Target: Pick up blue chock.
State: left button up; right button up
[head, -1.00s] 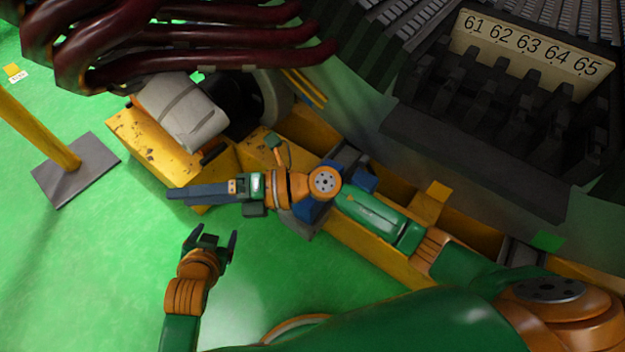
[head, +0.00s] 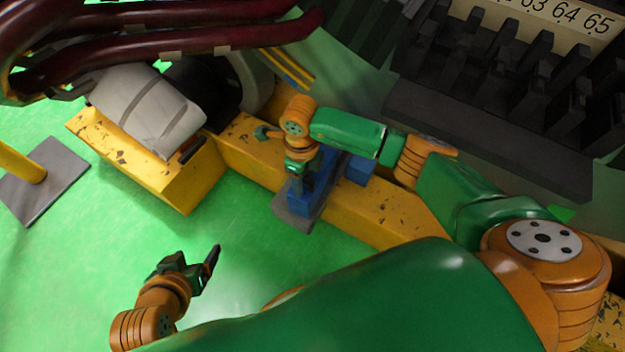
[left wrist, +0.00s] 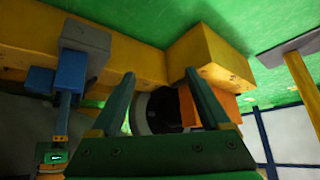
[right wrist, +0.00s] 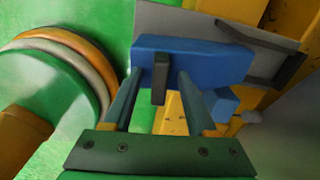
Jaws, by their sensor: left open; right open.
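The blue chock (head: 299,193) stands on a grey plate (head: 290,219) beside the yellow beam. It shows as a long blue block (right wrist: 210,62) with a short black upright piece (right wrist: 161,78) in the right wrist view. My right gripper (head: 298,172) points down over the chock. Its fingers are open (right wrist: 160,75), with the black piece between them in view; I cannot tell whether they touch it. The left wrist view also shows the chock (left wrist: 71,72) and grey plate (left wrist: 85,38). My left gripper (head: 190,258) is open and empty, low over the green floor.
A second blue block (head: 360,168) sits by the beam. A grey-white motor housing (head: 150,110) and dark red pipes (head: 180,47) are at upper left.

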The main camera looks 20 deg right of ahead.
jog(key=shift+f, duration=0.15)
grip_shut()
dwell(0.4)
